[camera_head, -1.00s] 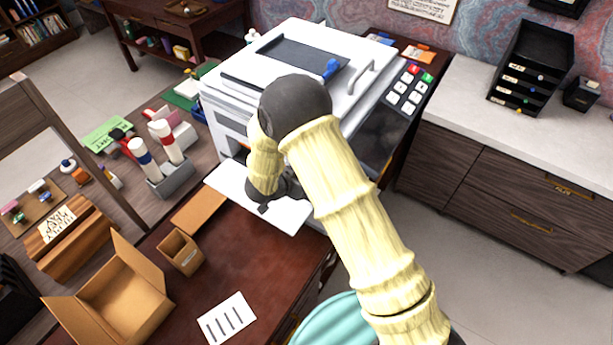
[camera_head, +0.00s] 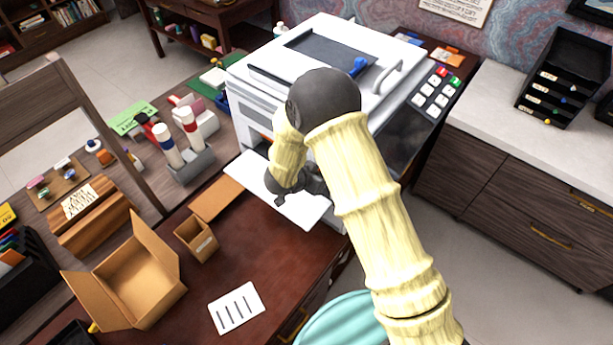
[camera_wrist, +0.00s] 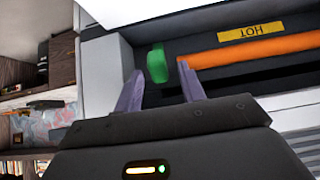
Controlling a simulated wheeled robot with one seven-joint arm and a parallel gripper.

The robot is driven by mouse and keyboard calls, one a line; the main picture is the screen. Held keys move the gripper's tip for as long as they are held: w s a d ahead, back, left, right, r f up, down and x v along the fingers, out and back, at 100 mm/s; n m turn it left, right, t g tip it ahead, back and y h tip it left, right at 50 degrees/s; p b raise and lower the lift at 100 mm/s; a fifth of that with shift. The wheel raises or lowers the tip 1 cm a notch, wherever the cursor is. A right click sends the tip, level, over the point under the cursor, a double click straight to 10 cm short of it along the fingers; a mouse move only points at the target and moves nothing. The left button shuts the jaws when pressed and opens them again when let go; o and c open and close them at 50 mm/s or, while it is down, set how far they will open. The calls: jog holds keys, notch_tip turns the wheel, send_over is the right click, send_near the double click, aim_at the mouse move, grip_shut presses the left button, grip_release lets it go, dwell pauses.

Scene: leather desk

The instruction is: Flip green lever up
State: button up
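The green lever (camera_wrist: 157,63) shows in the wrist view as a short green tab inside a dark recess of the printer. My gripper (camera_wrist: 160,78) is open and empty, with its two purple fingers pointing into the recess. The lever lies just beyond and between the fingertips; I cannot tell whether either touches it. In the head view, the white printer (camera_head: 250,92) stands on the desk, and my gripper (camera_head: 318,187) is low at its front, mostly hidden by my arm. The lever is hidden in that view.
An orange bar (camera_wrist: 250,50) and a yellow "HOT" label (camera_wrist: 253,33) are beside the lever. A white tray (camera_head: 255,172) juts out under my wrist. An open cardboard box (camera_head: 130,280) and a small box (camera_head: 197,238) stand on the desk to the left.

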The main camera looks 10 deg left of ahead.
jog(key=b+v, duration=0.2)
jog(key=v, duration=1.5)
jog(key=shift+s, duration=0.1)
jog(key=shift+c, duration=0.4)
